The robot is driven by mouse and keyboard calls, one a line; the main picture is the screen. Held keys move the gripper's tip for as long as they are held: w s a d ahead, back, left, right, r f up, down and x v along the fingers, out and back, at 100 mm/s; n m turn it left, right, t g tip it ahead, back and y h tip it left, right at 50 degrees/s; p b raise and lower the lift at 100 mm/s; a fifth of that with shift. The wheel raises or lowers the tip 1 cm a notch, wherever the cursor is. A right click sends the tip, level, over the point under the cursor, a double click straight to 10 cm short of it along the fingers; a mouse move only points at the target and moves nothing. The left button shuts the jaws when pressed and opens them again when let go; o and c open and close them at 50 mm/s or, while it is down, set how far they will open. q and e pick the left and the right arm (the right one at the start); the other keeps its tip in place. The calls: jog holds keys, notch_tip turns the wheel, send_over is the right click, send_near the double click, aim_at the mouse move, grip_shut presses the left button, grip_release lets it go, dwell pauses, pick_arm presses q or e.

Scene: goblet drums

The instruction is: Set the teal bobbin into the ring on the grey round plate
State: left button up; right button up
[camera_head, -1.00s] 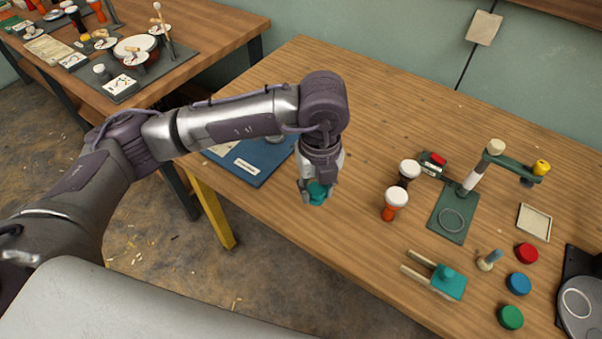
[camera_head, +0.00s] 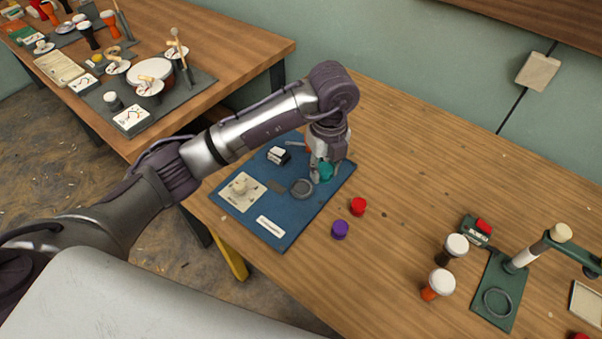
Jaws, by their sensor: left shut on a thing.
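My left gripper (camera_head: 321,176) is shut on the teal bobbin (camera_head: 325,169) and holds it over the right part of the blue board. The fingers hide part of the bobbin. Just left of the bobbin, a small grey round plate (camera_head: 302,188) with a ring-like rim lies on the board. The bobbin is beside it in the picture, not in it; I cannot tell its exact height. My right gripper is not in view.
Small drums (camera_head: 456,246) and a green stand (camera_head: 497,290) are farther right.

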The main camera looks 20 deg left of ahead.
aim_at(302, 187)
pick_arm(q)
jog(key=a, duration=0.1)
jog(key=a+f, duration=0.2)
jog(key=a, duration=0.1)
jog(key=shift+w+p, duration=0.3)
jog(key=shift+w, duration=0.05)
jog(key=shift+w+a+f, duration=0.25)
jog(key=shift+a+f, duration=0.4)
jog(key=shift+a, duration=0.05)
notch_tip(302, 187, down, 3)
jog(key=shift+a+f+p, duration=0.1)
jog(key=shift+f+p, duration=0.1)
jog(key=shift+p, duration=0.3)
jog(key=shift+f, duration=0.7)
jog(key=o, duration=0.8)
jog(key=shift+o, duration=0.2)
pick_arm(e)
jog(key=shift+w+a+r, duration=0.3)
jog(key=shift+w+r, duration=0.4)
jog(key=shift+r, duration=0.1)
pick_arm(q)
jog(key=shift+r, duration=0.15)
